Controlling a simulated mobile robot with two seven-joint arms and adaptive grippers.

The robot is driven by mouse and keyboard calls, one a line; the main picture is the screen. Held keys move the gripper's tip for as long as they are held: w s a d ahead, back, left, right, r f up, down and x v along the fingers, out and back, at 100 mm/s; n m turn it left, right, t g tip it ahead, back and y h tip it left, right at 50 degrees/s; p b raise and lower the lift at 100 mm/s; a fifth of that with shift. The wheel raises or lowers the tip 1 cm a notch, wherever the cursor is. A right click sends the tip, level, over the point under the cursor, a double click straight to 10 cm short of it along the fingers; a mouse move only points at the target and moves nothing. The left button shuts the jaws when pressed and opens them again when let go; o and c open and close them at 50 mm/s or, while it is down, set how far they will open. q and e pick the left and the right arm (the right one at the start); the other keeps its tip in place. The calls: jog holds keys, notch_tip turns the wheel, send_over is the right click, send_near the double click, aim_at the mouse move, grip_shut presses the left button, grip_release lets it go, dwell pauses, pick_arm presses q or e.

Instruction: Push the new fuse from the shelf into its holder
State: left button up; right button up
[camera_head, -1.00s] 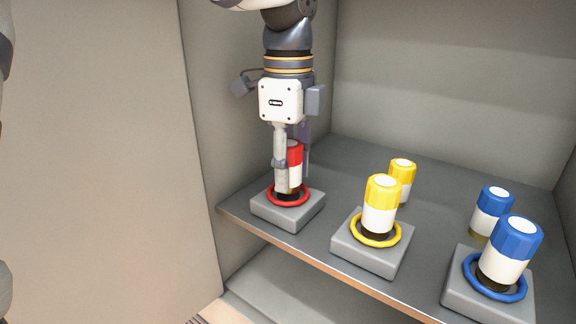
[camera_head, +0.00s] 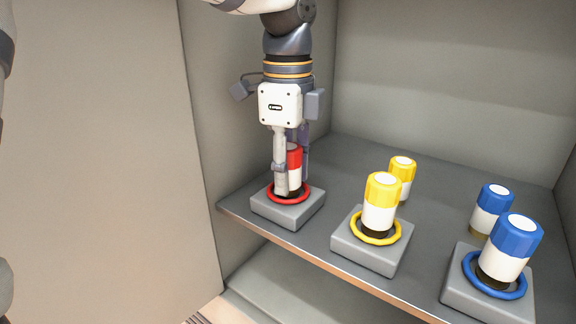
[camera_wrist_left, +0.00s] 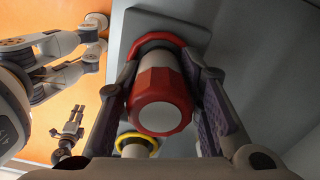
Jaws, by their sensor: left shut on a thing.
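The red-topped fuse (camera_head: 295,160) stands upright in the red-ringed holder (camera_head: 287,209) at the left end of the shelf. My left gripper (camera_head: 291,177) points down and is shut on this fuse. In the left wrist view, the fuse's red cap (camera_wrist_left: 160,101) sits between the two finger pads (camera_wrist_left: 162,95), with the red ring of its holder beyond it. How deep the fuse sits is hard to tell, as a finger hides part of it.
A yellow fuse (camera_head: 381,205) stands in the yellow-ringed holder (camera_head: 370,253), and a blue fuse (camera_head: 509,247) in the blue-ringed holder (camera_head: 462,305). A loose yellow fuse (camera_head: 403,177) and blue fuse (camera_head: 491,209) stand behind them on the shelf (camera_head: 345,165). The cabinet wall is close left.

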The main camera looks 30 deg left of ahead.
pick_arm(q)
jog(key=shift+f, duration=0.2)
jog(key=o, duration=1.2)
jog(key=shift+o, duration=0.2)
jog(key=shift+r, duration=0.1)
